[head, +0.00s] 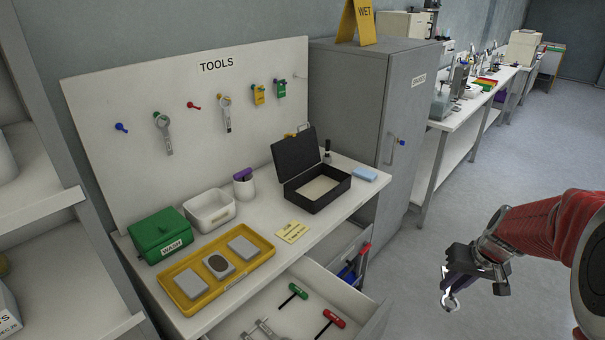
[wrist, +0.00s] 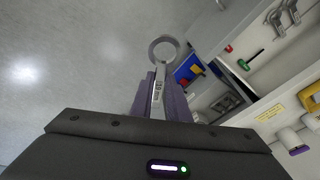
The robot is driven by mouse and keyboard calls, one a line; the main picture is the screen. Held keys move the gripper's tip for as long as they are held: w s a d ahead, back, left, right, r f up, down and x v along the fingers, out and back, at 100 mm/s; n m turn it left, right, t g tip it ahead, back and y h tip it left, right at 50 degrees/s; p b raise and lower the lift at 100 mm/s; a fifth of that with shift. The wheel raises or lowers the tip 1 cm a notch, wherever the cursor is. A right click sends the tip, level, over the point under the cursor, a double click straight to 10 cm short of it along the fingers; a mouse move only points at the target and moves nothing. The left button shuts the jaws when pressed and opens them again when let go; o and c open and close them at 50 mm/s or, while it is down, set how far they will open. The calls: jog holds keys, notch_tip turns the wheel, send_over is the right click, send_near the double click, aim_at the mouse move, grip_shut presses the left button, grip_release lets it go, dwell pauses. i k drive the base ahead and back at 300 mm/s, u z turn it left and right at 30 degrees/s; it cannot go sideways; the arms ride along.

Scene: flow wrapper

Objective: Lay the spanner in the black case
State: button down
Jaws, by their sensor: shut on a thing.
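My gripper (head: 450,284) is shut on a silver spanner (wrist: 158,88). In the head view it is at the lower right, over the floor and well to the right of the bench. The spanner's ring end sticks out past the purple fingers in the wrist view, and the ring hangs below the gripper in the head view (head: 450,303). The black case (head: 318,197) stands on the white bench with its lid raised at the back. Its pale inside looks empty. The spanner is apart from the case.
The bench (head: 262,233) also bears a yellow tray (head: 262,249), a green box (head: 160,235), a white bin (head: 208,210), a note and a blue sponge. Open drawers (head: 330,290) jut out below. Other spanners (head: 164,134) hang on the tool board. A grey cabinet (head: 365,110) stands right of the bench.

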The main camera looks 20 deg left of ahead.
aim_at(318, 192)
jog(key=k, duration=1.35)
jog(key=u, duration=0.2)
jog(key=i, duration=0.95)
jog(key=u, duration=0.5)
jog(key=i, duration=0.5)
jog(key=z, duration=0.05)
